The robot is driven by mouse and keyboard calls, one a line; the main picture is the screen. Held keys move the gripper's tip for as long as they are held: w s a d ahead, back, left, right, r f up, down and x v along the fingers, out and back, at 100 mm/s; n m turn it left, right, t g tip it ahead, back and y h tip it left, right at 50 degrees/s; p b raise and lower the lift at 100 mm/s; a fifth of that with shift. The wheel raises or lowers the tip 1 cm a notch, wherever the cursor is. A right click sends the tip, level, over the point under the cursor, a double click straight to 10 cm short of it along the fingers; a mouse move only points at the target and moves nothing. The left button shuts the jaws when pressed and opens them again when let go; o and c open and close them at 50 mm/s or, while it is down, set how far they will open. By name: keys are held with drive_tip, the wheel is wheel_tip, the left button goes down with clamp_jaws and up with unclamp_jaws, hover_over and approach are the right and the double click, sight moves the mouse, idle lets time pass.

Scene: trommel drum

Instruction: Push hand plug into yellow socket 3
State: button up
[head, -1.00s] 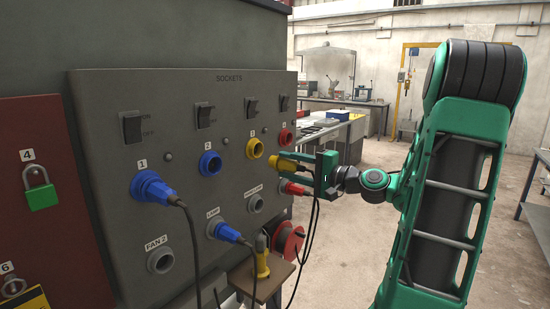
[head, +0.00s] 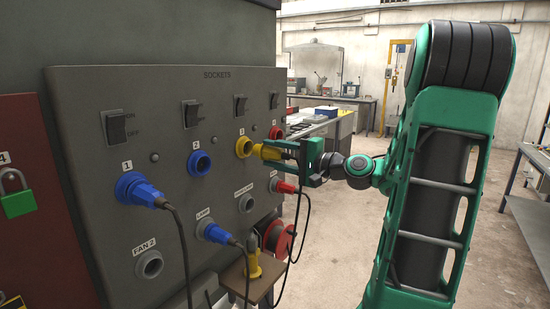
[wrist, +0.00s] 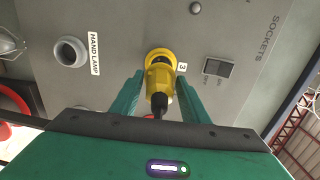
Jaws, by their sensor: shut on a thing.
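The yellow plug (head: 271,153) is in my gripper (head: 282,152), its black cable hanging down behind. Yellow socket 3 (head: 243,147) is on the grey panel, just left of the plug's front end. In the wrist view the plug (wrist: 159,80) points straight at the socket's yellow ring (wrist: 160,54) and overlaps it, beside the label 3. The two green fingers (wrist: 158,92) stand on either side of the plug. The plug's front is at or very near the socket mouth; I cannot tell whether it has entered.
Blue socket 2 (head: 200,163) is empty. Blue plugs sit in socket 1 (head: 137,190) and the lamp socket (head: 216,232). A red plug (head: 284,186) is below my gripper. The grey hand lamp socket (wrist: 70,51) is empty. A yellow object (head: 254,262) stands on a small stool.

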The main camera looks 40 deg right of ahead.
sight(289, 157)
drive_tip(key=shift+x, duration=2)
drive_tip(key=shift+s+a, duration=0.1)
drive_tip(key=shift+a, duration=0.1)
idle(0.5)
drive_tip(key=shift+w+a, duration=0.1)
drive_tip(key=shift+w, duration=0.2)
idle(0.5)
drive_tip(key=o, duration=1.5)
drive_tip(key=shift+c, duration=0.2)
drive_tip(key=shift+s, duration=0.1)
drive_tip(key=v, duration=0.9)
drive_tip(key=shift+s+d, duration=0.3)
drive_tip(key=shift+s, duration=0.35)
